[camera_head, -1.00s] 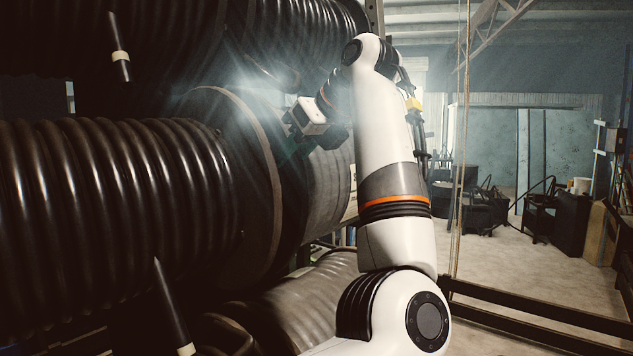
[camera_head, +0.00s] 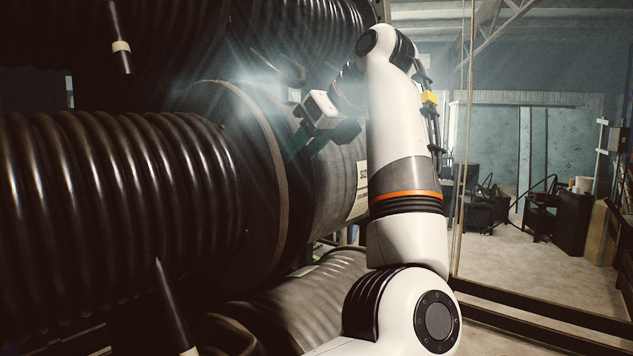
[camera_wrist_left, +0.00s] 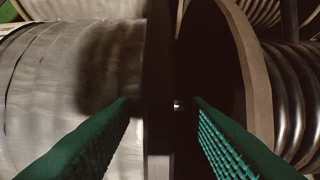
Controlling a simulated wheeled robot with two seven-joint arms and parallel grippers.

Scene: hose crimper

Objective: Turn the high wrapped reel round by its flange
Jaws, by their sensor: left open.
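The wrapped reel (camera_head: 335,185) lies on its side in the middle of the head view, right of a ribbed black hose coil. A large round dark flange with a tan rim (camera_head: 277,150) stands between them. My left gripper (camera_head: 298,148) is at the reel's upper side, near the flange, partly dark in the head view. In the left wrist view its green fingers (camera_wrist_left: 161,100) are open. A dark upright flange edge (camera_wrist_left: 159,80) appears between them, with pale wrap to its left. Contact cannot be told. My right gripper is not in view.
Ribbed hose coils fill the left (camera_head: 110,195) and top (camera_head: 290,35). Another reel (camera_head: 315,300) lies below. Two dark rods with pale bands (camera_head: 118,40) show at left. A rope (camera_head: 464,170) and low dark rail (camera_head: 540,312) stand right; open floor (camera_head: 540,258) lies beyond.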

